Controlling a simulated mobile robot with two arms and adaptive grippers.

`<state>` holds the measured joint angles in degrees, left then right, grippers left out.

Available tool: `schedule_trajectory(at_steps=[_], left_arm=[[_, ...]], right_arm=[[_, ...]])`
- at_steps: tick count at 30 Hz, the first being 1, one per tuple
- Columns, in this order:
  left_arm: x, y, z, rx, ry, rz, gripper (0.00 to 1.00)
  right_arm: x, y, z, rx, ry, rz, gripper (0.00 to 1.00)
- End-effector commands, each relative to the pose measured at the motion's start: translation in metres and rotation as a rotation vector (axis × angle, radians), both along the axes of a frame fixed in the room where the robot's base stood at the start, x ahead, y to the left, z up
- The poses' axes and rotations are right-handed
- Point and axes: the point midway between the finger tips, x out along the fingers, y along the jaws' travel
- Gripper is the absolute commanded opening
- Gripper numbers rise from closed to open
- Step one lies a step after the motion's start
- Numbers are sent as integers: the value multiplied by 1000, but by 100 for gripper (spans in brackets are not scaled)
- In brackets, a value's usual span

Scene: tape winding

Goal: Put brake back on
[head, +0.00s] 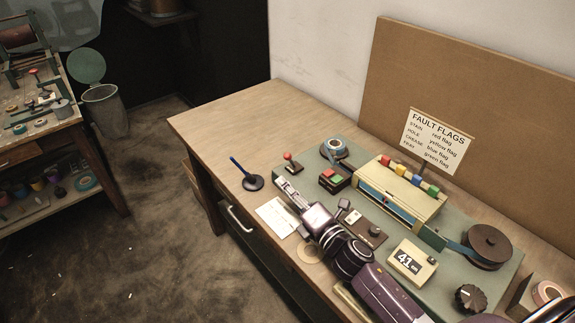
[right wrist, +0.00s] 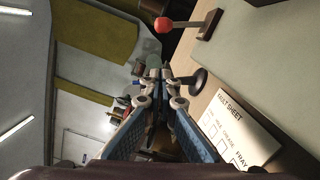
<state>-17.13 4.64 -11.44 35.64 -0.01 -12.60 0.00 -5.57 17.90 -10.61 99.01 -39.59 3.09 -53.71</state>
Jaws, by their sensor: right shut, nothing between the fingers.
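A small lever with a red ball knob (head: 287,156) stands on a dark base at the left end of the green machine board; it looks like the brake, though no label shows. The red-knobbed lever (right wrist: 164,25) also shows at the top of the right wrist view, its stick standing out from its base. My right gripper (head: 281,184) is just in front of the lever, apart from it, over the table's front part. In the right wrist view its fingers (right wrist: 160,76) meet at the tips with nothing between them. My left gripper is not in view.
Red and green buttons (head: 334,176), a tape roll (head: 335,149) and a counter reading 41 (head: 411,262) are on the board. The table's left end is clear.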

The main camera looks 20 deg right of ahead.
Motion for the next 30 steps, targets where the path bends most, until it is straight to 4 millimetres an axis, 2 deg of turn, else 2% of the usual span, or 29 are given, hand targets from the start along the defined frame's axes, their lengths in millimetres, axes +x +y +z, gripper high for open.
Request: schedule_trajectory(at_steps=[1,5,6,9,15,30], left_arm=[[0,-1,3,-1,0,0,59],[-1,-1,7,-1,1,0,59],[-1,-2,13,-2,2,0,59],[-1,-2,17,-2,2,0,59],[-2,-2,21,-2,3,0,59],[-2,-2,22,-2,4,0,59]], right_arm=[[11,3,3,2,-2,-1,0],[33,9,4,-1,-1,-1,0],[35,-1,9,-4,-1,-1,0],[40,-13,12,-2,0,-1,0],[46,-24,15,-1,0,0,0],[47,-30,16,12,4,-1,0]])
